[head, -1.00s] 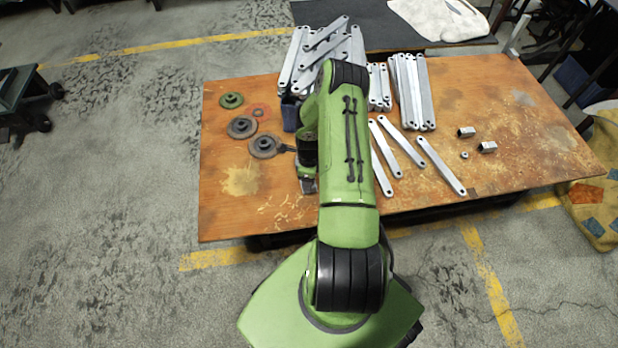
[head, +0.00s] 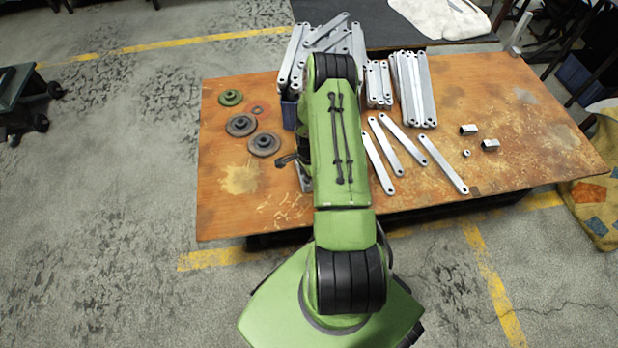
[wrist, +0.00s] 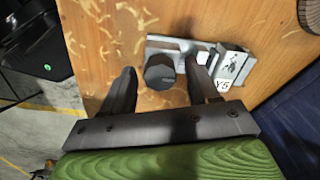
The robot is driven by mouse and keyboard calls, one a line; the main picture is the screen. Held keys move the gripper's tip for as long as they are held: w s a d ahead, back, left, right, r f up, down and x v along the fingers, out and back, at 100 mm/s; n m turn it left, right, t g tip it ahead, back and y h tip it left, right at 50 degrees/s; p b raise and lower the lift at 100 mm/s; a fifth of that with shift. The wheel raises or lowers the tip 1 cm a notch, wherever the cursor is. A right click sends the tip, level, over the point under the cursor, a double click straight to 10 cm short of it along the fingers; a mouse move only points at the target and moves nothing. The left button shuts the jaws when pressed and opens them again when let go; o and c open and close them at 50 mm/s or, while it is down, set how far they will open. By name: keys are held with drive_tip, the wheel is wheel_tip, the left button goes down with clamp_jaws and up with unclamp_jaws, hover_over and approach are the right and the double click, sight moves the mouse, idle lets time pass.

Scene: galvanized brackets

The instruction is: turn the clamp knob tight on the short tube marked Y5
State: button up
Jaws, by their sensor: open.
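In the wrist view a dark round clamp knob (wrist: 159,72) sits on a light metal clamp (wrist: 185,44). A short metal tube (wrist: 236,60) is at the clamp's right, with a white label reading Y5 (wrist: 223,86). My gripper (wrist: 160,67) is open, one finger on each side of the knob in the picture, with visible gaps. The right finger covers part of the clamp. Whether the fingertips are down at the knob's height I cannot tell. In the head view my arm hides the knob and label; a bit of metal (head: 305,183) shows beside it.
The wooden table (head: 240,205) also holds dark round discs (head: 263,144), a green disc (head: 230,98), loose flat bars (head: 442,163), stacked bars (head: 413,90) and small metal blocks (head: 490,145). A blue surface (wrist: 294,125) lies close at the right in the wrist view.

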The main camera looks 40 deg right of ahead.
drive_tip(key=n, duration=0.9)
drive_tip(key=shift+n, duration=0.4)
drive_tip(key=c, duration=1)
drive_tip(key=shift+o, duration=0.2)
